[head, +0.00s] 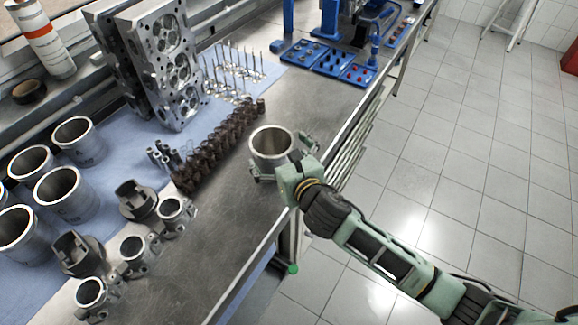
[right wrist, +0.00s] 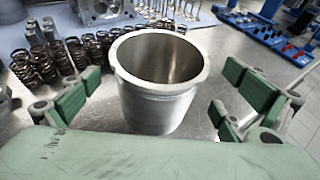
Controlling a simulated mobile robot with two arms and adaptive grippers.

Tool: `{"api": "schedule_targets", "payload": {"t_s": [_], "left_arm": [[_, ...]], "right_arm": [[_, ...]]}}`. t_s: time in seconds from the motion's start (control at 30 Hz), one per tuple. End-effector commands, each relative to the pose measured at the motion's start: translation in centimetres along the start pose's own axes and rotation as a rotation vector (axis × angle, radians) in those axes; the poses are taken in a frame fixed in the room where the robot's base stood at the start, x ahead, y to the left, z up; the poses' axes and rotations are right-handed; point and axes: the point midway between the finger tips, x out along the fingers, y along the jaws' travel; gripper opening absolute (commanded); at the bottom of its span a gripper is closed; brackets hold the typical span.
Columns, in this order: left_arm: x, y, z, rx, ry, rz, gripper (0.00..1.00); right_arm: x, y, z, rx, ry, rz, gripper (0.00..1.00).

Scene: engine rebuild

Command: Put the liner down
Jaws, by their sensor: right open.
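The liner (head: 271,147), a silver metal cylinder with an open top, stands upright on the bare steel bench near its right edge. It also shows in the middle of the right wrist view (right wrist: 157,108). My right gripper (head: 283,160) is open around the liner, with one green-padded finger on each side. In the wrist view (right wrist: 155,98) gaps show between both pads and the liner wall. My left gripper is not in view.
Several similar liners (head: 62,195) stand on a blue mat at the left. Rusty springs (head: 206,158) stand in rows left of the liner. Cylinder heads (head: 165,60) and valves (head: 235,72) are behind. Bare bench (head: 215,225) lies in front; blue trays (head: 330,62) are further back.

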Motion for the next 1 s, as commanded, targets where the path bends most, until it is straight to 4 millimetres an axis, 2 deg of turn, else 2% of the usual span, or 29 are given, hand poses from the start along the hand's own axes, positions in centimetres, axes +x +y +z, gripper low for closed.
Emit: {"api": "schedule_targets", "payload": {"t_s": [0.2, 0.4, 0.6, 1.0], "left_arm": [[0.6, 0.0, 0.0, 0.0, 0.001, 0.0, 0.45], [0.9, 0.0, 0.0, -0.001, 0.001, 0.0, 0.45], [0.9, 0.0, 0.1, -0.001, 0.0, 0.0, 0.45], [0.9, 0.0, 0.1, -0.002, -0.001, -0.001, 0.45]], "right_arm": [[-4.5, 0.0, -0.2, -0.002, 0.0, 0.001, 1.0], [-7.3, 0.0, -0.1, -0.002, 0.0, 0.001, 1.0], [-8.3, 0.0, -0.1, 0.0, 0.001, 0.0, 1.0], [-8.3, 0.0, 0.0, 0.0, 0.0, 0.0, 1.0]]}}
